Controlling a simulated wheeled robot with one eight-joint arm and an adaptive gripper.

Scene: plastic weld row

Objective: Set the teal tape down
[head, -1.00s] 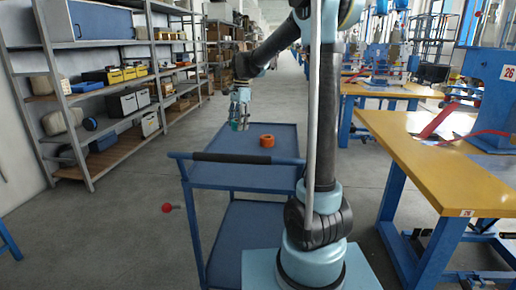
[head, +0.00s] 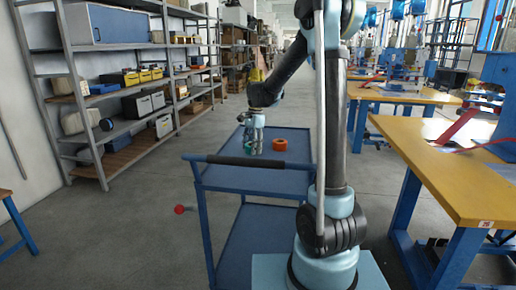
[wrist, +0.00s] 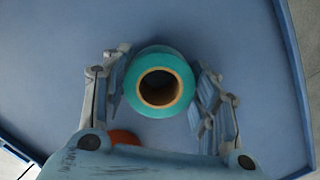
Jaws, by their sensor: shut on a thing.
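The teal tape (wrist: 160,56) is a roll with a brown core, seen end-on between the two fingers of my gripper (wrist: 159,86) in the wrist view. My gripper is shut on it from both sides. In the head view my gripper (head: 251,143) is low over the blue top of the trolley (head: 300,136), and a little teal of the tape shows at its fingertips. I cannot tell whether the tape touches the trolley top. An orange roll (head: 279,144) stands on the trolley just right of my gripper; it is partly hidden by my gripper in the wrist view (wrist: 122,137).
The trolley has a black push handle (head: 247,161) at its near end and a raised rim. Its top is clear around the two rolls. Shelving (head: 120,90) with boxes stands on the left. A yellow-topped workbench (head: 440,165) is close on the right.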

